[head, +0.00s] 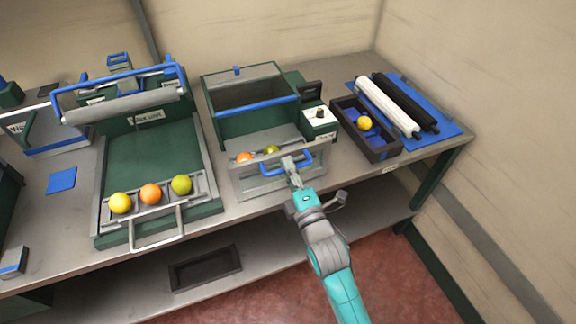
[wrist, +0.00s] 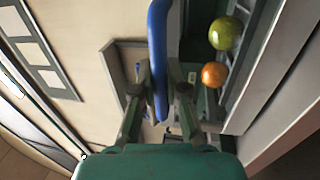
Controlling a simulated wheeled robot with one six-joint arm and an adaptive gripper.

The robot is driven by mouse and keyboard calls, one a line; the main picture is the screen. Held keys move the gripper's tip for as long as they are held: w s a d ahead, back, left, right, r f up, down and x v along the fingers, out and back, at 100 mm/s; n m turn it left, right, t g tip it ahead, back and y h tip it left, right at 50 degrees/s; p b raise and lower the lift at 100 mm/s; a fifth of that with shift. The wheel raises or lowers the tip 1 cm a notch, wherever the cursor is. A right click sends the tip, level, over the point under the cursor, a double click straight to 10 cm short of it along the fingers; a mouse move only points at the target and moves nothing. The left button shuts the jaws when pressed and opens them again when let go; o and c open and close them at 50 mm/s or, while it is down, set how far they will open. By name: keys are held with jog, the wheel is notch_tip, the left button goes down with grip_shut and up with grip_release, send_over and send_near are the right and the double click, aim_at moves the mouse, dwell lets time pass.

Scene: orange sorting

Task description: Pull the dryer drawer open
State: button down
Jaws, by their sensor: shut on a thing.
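The dryer (head: 245,125) is a green box with a clear top and a blue bar, in the middle of the bench in the head view. Its grey drawer (head: 250,184) stands out from the front, with an orange fruit (head: 244,158) and a green fruit (head: 271,150) showing inside. The drawer has a blue handle (head: 272,172). My gripper (head: 291,163) is shut on this handle. In the wrist view the blue handle (wrist: 157,45) runs between the two fingers of my gripper (wrist: 160,103), and the green fruit (wrist: 225,33) and orange fruit (wrist: 214,74) lie beside it.
A green tray station (head: 150,160) with a row of fruits stands left of the dryer. A dark bin (head: 375,146) holding a yellow fruit (head: 364,123) and a blue mat (head: 440,133) with rollers are to the right. A dark tray (head: 205,269) lies on the lower shelf.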

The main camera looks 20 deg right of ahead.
jog(key=c, duration=1.2)
grip_release()
jog(key=shift+s, duration=0.1)
jog(key=s, duration=0.4)
jog(key=s+f, duration=0.1)
jog(key=s, duration=0.2)
jog(key=s+f, duration=0.1)
jog(key=s, duration=0.3)
jog(key=shift+s+f, duration=0.15)
jog(key=shift+s, duration=0.15)
jog(key=s+f+m+g, duration=0.1)
jog(key=s+m, duration=0.5)
jog(key=s, duration=0.4)
jog(key=s+f+m+g, duration=0.2)
jog(key=s+m, duration=0.4)
jog(key=s, duration=0.4)
jog(key=s+f+m+g, duration=0.1)
jog(key=s+m+g, duration=0.1)
jog(key=s+m, duration=0.4)
jog(key=shift+s+d+f, duration=0.1)
jog(key=shift+s+f, duration=0.1)
jog(key=shift+s, duration=0.8)
jog(key=shift+s+d+f, duration=0.1)
jog(key=shift+s+f, duration=0.1)
jog(key=shift+s, duration=0.75)
